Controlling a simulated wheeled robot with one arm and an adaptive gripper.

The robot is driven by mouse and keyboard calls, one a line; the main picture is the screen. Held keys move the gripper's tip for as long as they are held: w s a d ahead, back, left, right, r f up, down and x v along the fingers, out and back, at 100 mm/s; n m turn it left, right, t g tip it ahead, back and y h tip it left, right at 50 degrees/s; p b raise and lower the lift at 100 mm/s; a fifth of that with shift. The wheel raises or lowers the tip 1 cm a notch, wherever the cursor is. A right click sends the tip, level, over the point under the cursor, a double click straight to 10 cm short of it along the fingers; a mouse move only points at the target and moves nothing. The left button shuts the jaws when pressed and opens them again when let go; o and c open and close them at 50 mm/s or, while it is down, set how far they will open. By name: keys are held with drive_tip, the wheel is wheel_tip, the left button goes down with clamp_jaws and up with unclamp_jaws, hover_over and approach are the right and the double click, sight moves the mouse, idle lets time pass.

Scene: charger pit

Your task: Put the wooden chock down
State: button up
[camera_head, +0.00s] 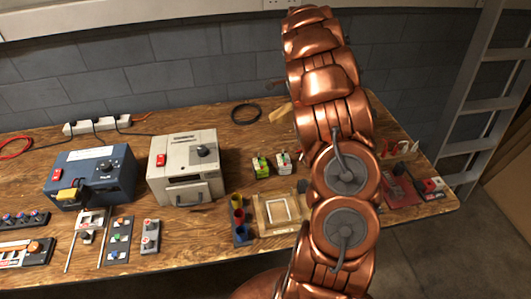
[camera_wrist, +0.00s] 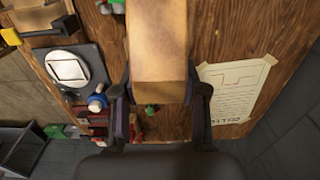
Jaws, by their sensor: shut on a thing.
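The wooden chock (camera_wrist: 158,45) is a tan block that fills the upper middle of the wrist view. My gripper (camera_wrist: 161,98) is shut on its near end, with one dark finger on each side. The chock's far end runs out of the top of the picture. Wooden table top shows around and below it; I cannot tell whether the chock touches it. In the head view my copper arm hides the gripper. A small tan piece (camera_head: 281,115) shows left of the arm and may be part of the chock.
A sheet with a printed outline (camera_wrist: 232,92) lies right of the chock. On the bench stand a blue box (camera_head: 90,178), a grey box (camera_head: 187,165), a black cable coil (camera_head: 245,113) and coloured cups (camera_head: 238,215).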

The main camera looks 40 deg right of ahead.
drive_tip(key=b, duration=0.6)
hover_over(289, 145)
drive_tip(key=s+a, duration=0.2)
drive_tip(key=s, duration=0.1)
wheel_tip(289, 145, down, 7)
drive_tip(key=shift+w+a+f+p, duration=0.1)
drive_tip(key=shift+f+p, duration=0.35)
drive_tip(key=shift+f, duration=2.1)
drive_tip(key=shift+w+a+f+p, duration=0.1)
drive_tip(key=shift+f+p, duration=0.35)
drive_tip(key=shift+f, duration=2.05)
drive_tip(key=shift+f, duration=0.2)
drive_tip(key=o, duration=1.2)
drive_tip(key=shift+r, duration=0.1)
drive_tip(key=shift+r, duration=0.1)
